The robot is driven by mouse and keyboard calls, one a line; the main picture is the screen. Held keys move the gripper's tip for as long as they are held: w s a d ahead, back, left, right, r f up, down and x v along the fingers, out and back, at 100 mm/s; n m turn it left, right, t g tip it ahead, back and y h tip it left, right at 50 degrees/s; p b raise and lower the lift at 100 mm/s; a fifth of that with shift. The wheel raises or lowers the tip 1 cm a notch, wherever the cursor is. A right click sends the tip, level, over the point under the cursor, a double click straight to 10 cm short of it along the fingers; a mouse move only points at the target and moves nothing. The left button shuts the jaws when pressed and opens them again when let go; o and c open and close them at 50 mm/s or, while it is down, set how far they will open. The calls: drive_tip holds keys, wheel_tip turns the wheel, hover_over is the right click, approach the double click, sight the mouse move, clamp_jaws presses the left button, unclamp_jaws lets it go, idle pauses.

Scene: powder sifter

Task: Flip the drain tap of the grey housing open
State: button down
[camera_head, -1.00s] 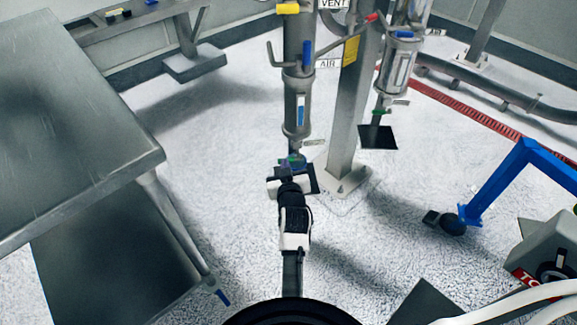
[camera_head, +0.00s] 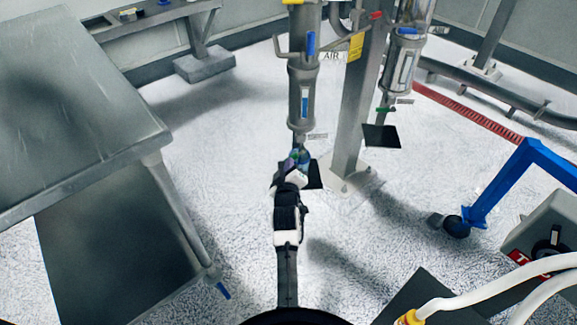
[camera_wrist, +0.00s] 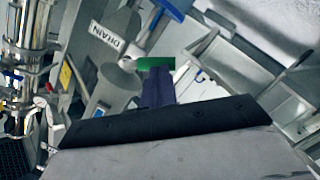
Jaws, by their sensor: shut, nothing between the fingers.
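The steel-grey housing (camera_head: 303,95) hangs upright at the top centre of the head view. At its lower end is the drain tap, a small green lever (camera_wrist: 155,63), large in the wrist view near a DRAIN tag (camera_wrist: 107,36). In the head view the tap is small and partly hidden by my gripper (camera_head: 295,160). My gripper is shut and empty, its dark purple fingers (camera_wrist: 157,88) pointing at the lever. In the wrist view the fingertips overlap the lever's lower edge; whether they touch it I cannot tell.
A second housing (camera_head: 407,65) hangs to the right, beside a steel post (camera_head: 355,110). A steel table (camera_head: 75,110) fills the left. A blue frame (camera_head: 505,185) on a castor stands at the right. The pale floor around my arm is mostly clear.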

drive_tip(key=shift+w+d+f+n+t+h, duration=0.15)
drive_tip(key=shift+d+f+n+t, duration=0.1)
drive_tip(key=shift+n, duration=0.65)
drive_tip(key=shift+w+d+f+n+t+h, duration=0.15)
drive_tip(key=shift+d+f+n, duration=0.1)
drive_tip(key=shift+n, duration=0.65)
idle(0.9)
drive_tip(key=shift+d+f+n+t, duration=0.2)
drive_tip(key=shift+d+f+n, duration=0.1)
drive_tip(key=shift+n, duration=0.5)
drive_tip(key=shift+d+f+n+t, duration=0.2)
drive_tip(key=shift+d+f+n, duration=0.1)
drive_tip(key=shift+n, duration=0.5)
idle(3.2)
drive_tip(key=shift+a, duration=0.1)
